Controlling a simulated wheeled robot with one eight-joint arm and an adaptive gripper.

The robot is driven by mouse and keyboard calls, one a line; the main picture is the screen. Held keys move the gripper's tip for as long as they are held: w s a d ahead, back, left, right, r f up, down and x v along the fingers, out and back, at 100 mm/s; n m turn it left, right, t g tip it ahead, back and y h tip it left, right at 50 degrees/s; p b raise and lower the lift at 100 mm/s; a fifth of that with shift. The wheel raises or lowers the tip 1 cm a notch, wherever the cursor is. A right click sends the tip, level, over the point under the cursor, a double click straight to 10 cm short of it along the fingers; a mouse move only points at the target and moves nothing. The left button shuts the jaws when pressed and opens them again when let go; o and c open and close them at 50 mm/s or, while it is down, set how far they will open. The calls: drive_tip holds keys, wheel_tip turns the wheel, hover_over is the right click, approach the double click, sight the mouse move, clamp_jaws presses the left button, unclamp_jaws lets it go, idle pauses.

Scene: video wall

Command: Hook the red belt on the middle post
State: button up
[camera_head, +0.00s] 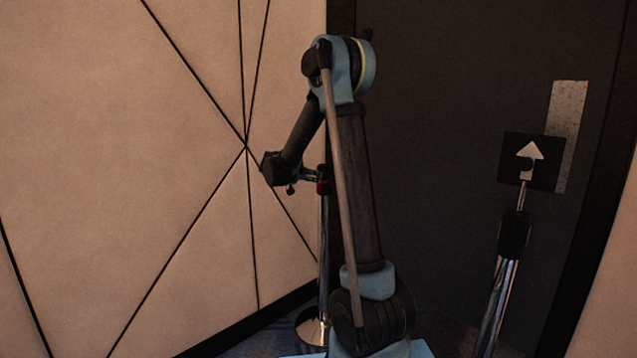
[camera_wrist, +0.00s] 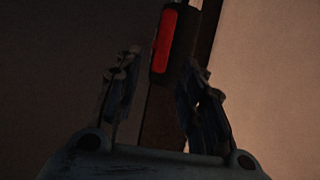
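A chrome post (camera_head: 324,245) with a black head stands just left of my arm in the head view. Red shows on its head (camera_head: 323,182), beside my gripper (camera_head: 311,177). In the wrist view, the black post head (camera_wrist: 184,48) has an upright red strip (camera_wrist: 165,40), seemingly the red belt's end. It lies at and beyond the fingertips of my open gripper (camera_wrist: 163,62), whose fingers are apart on either side. I cannot tell whether they touch it. A second chrome post (camera_head: 497,300) stands at the right. No stretched belt shows.
An arrow sign (camera_head: 518,165) tops the right post. The near post's round base (camera_head: 312,330) rests on the floor. A beige panelled wall (camera_head: 120,150) is at the left and a dark wall (camera_head: 450,90) behind. My arm hides part of the space between the posts.

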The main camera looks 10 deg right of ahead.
sight(325, 182)
drive_tip(key=shift+x, duration=2.95)
clamp_jaws()
